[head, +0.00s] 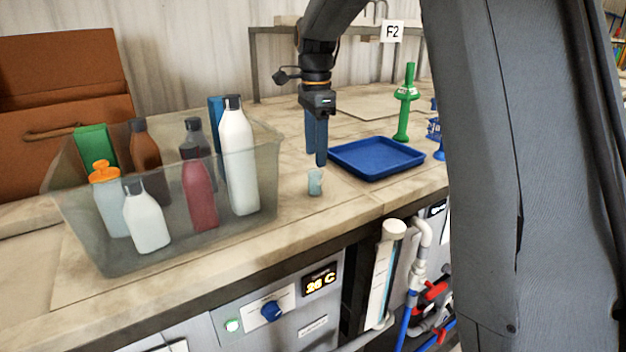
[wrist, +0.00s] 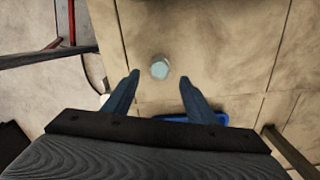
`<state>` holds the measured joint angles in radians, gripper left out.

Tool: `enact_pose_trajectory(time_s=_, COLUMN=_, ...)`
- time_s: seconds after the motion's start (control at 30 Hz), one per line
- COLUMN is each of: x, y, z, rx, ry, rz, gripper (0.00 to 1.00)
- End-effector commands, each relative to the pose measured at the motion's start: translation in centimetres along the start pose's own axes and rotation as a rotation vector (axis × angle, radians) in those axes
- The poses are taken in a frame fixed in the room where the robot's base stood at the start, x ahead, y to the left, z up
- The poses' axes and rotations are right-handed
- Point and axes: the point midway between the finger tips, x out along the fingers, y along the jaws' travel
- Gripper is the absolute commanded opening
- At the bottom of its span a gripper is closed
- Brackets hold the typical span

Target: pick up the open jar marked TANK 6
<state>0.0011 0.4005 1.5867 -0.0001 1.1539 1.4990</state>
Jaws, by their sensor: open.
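A small open jar (head: 315,182) with pale blue-grey contents stands upright on the beige worktop, left of the blue tray, in the head view. In the wrist view the jar (wrist: 160,67) is seen from above, just beyond the fingertips and roughly centred between them. No marking on it is readable in either view. My gripper (head: 317,160) points down above the jar, its blue fingers apart, with nothing between them. In the wrist view my gripper (wrist: 160,75) is open, and the jar appears apart from both fingers.
A clear bin (head: 95,255) of several bottles stands left of the jar. A blue tray (head: 378,158) lies close on the right, with a green stand (head: 406,105) behind it. The worktop's front edge is near the jar, above a control panel (head: 270,312).

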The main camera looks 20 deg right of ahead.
Motion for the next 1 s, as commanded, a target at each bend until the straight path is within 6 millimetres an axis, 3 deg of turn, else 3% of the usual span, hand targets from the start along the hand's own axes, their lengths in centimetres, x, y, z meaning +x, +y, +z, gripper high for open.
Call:
enact_pose_trajectory(time_s=0.53, x=5.9, y=0.2, z=0.1, rx=-0.009, ry=0.0, rz=0.005, gripper=0.52)
enact_pose_trajectory(time_s=0.87, x=6.8, y=0.0, z=0.0, rx=-0.007, ry=0.0, rz=0.001, gripper=0.52)
enact_pose_trajectory(time_s=1.0, x=6.8, y=0.0, z=0.0, rx=-0.007, ry=0.0, rz=0.001, gripper=0.31)
